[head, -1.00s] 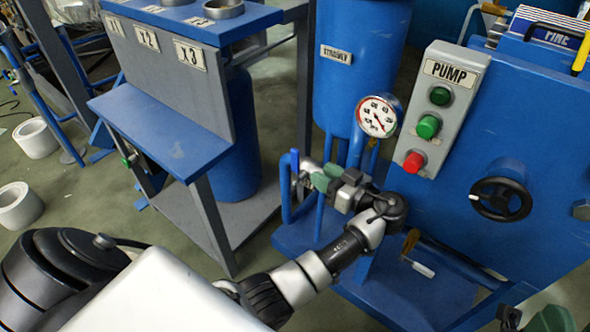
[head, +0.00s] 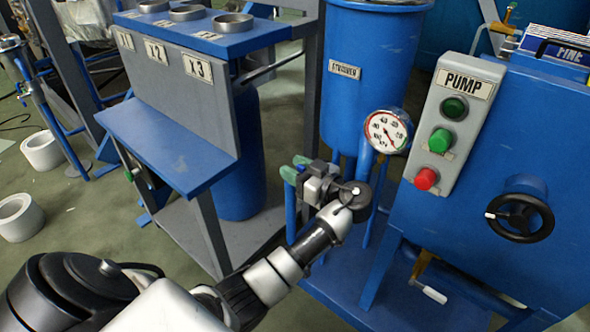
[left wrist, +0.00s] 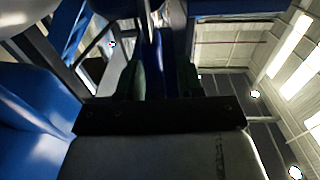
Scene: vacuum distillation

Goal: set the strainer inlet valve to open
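The blue strainer (head: 375,100) is a tall tank with a name plate, at the top middle of the head view. My left gripper (head: 295,167) is at the pipes below and left of it. Its two dark green fingers stand apart in the left wrist view (left wrist: 160,78). A blue bar or pipe (left wrist: 158,48) shows between and beyond them; I cannot tell whether they touch it. The strainer inlet valve and its handle are hidden or too small to make out behind the gripper. My right gripper is not in view.
A pressure gauge (head: 387,131) is close to the right of my left gripper. The grey pump box (head: 452,120) and a black handwheel (head: 520,217) are on the blue panel. A blue-grey rack (head: 165,145) stands left. Open floor (head: 90,220) lies at the lower left.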

